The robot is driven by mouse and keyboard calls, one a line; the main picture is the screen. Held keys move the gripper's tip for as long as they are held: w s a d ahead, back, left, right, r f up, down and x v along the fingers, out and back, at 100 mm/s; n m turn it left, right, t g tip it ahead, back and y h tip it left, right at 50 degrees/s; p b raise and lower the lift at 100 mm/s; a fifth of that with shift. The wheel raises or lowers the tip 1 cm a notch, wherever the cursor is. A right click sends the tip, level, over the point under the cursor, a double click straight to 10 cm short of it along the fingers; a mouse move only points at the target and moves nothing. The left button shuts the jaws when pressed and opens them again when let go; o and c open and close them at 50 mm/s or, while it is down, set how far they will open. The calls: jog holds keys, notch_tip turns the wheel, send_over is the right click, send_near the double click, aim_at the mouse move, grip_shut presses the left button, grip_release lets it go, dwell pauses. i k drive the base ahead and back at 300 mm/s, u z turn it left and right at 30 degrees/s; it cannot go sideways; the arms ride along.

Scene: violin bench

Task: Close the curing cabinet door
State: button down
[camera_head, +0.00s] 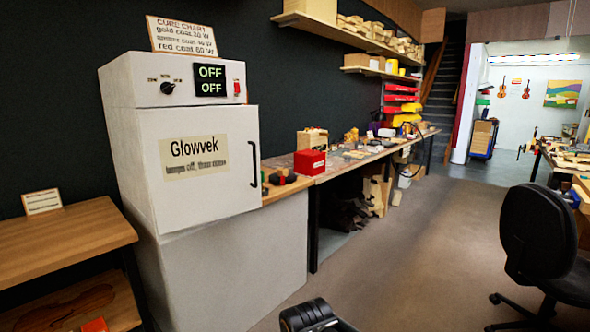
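The curing cabinet (125,140) is a white box on a grey-white base at the left. Its door (215,195) faces me, with a "Glowvek" label and a black vertical handle (254,165) near its right edge. The door lies close to the cabinet front, and its right edge stands out past the upper panel; I cannot tell whether it is fully shut or slightly ajar. A black part, seemingly my gripper (312,316), shows at the bottom edge, low and well apart from the door. It is cut off by the frame, and its fingers cannot be made out.
The panel display (210,80) reads OFF twice. A wooden shelf unit (60,240) stands left of the cabinet. A long workbench (345,163) with a red box (310,163) runs to its right. A black office chair (540,235) stands at right. The middle floor (420,250) is clear.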

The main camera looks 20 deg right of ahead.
aim_at(202, 163)
jog(key=z, duration=0.1)
jog(key=i, duration=0.9)
jog(key=u, duration=0.2)
